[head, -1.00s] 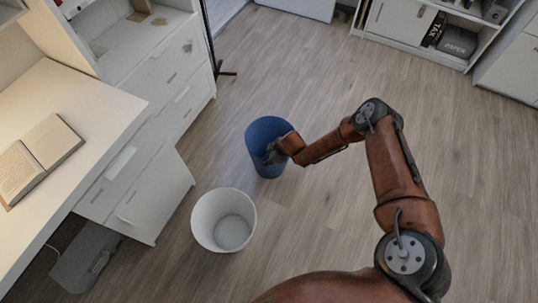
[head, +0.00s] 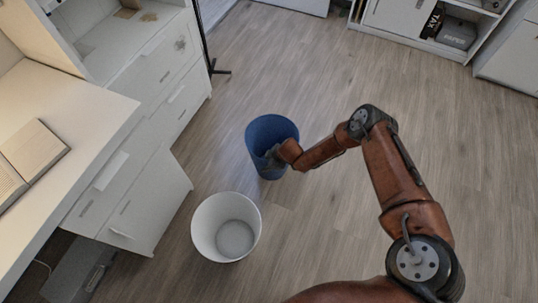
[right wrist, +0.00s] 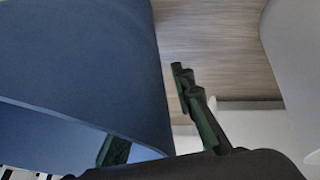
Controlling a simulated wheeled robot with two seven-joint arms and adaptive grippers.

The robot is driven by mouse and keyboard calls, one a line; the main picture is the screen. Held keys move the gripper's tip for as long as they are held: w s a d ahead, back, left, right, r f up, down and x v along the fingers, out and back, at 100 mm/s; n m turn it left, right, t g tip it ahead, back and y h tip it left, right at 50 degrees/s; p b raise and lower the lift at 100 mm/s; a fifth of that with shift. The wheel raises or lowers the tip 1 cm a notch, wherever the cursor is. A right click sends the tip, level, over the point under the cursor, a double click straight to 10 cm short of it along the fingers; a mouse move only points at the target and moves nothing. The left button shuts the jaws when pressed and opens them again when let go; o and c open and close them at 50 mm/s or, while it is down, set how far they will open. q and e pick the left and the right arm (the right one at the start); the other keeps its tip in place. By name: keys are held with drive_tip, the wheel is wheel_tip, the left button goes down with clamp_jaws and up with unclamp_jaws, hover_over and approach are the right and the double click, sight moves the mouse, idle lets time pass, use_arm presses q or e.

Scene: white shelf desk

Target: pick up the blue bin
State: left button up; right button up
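The blue bin (head: 262,169) stands upright on the floor beyond the white bin, its open top facing up. My right gripper (head: 273,155) is at the bin's right rim, its fingers partly hidden against the dark blue. In the right wrist view the blue bin (right wrist: 75,60) fills the left side. There my right gripper (right wrist: 155,120) has its fingers apart, one showing below the bin's edge and the other to the right of its wall. They appear to be on either side of the wall; contact is not clear. My left gripper is out of view.
A white bin (head: 203,245) stands in front of the blue one, a small gap between them. The white desk (head: 85,110) with drawers and an open book (head: 32,155) is at the left. Wooden floor (head: 300,60) is clear beyond and right.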

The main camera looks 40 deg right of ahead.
drive_tip(key=shift+c, duration=0.2)
drive_tip(key=shift+f, duration=0.1)
clamp_jaws()
idle(0.5)
